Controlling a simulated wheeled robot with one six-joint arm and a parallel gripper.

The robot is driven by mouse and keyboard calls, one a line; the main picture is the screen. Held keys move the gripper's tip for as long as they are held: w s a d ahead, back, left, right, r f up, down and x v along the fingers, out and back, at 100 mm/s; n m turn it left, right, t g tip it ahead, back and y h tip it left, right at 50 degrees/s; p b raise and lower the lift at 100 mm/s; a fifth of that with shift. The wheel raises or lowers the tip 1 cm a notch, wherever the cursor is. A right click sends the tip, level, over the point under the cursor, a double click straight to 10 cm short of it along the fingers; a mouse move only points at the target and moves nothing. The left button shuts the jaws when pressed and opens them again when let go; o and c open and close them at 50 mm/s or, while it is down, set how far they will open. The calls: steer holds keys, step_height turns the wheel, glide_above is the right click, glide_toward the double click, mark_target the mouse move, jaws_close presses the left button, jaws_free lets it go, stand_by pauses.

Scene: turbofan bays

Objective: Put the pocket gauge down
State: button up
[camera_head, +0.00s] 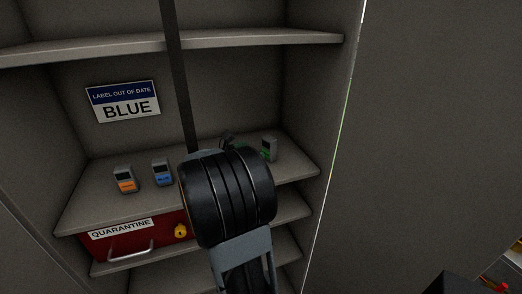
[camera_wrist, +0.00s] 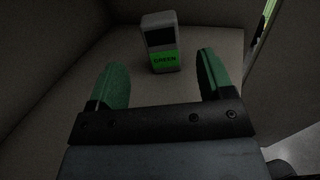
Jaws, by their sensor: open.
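A small grey pocket gauge with a green label reading GREEN (camera_wrist: 162,44) stands upright on the shelf in the wrist view. It also shows at the right of the shelf in the head view (camera_head: 269,148). My gripper (camera_wrist: 160,82) is open, with its green-padded fingers apart and nothing between them. The gauge stands just beyond the fingertips, apart from them. In the head view my arm hides most of the gripper. Two more gauges stand on the same shelf to the left, one with an orange label (camera_head: 125,180) and one with a blue label (camera_head: 162,172).
The shelf (camera_head: 95,205) sits in a grey cabinet, with another shelf (camera_head: 300,38) above. A sign reading LABEL OUT OF DATE BLUE (camera_head: 124,102) is on the back wall. Below is a red QUARANTINE box (camera_head: 140,240) with a yellow padlock (camera_head: 181,230). Side walls flank the shelf.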

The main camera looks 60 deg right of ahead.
steer(key=shift+v, duration=1.75)
